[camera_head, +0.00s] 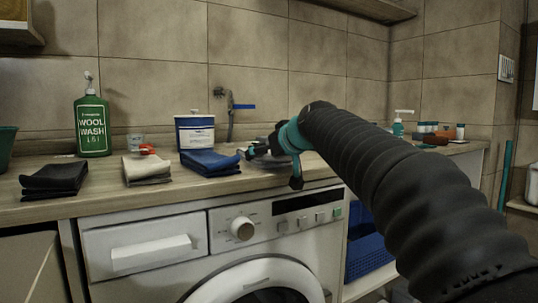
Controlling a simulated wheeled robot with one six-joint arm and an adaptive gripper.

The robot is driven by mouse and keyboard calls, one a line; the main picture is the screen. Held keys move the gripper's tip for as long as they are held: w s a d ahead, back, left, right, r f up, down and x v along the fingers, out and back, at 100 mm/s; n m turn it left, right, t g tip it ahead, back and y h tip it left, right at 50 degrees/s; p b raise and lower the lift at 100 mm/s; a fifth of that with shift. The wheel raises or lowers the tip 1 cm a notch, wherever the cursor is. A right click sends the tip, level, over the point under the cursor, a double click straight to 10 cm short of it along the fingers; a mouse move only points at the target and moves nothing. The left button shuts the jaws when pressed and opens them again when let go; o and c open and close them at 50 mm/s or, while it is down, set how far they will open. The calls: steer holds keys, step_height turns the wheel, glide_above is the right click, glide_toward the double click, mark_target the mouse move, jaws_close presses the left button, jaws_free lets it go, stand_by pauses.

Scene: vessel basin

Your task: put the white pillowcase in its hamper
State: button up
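A folded off-white cloth (148,168), which may be the white pillowcase, lies on the counter left of centre. Its lower layers look darker. My gripper (268,156), dark with teal parts, is low over the counter to the right of the folded blue cloth (209,162), well apart from the off-white cloth. My own arm partly hides it, and I cannot tell its opening or whether anything grey beneath it is held. A blue basket (368,256) stands low at the right of the washing machine; I cannot tell whether it is the white pillowcase's hamper.
A folded black cloth (54,178) lies at the left. Behind the cloths stand a green wool wash bottle (92,125), a small clear cup (135,142) and a blue-and-white tub (195,133). A washing machine (180,240) is under the counter (105,196). Small bottles stand at the far right.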

steer(key=shift+f, duration=0.1)
steer(key=v, duration=1.4)
steer(key=shift+d, duration=0.15)
steer(key=shift+w, duration=0.15)
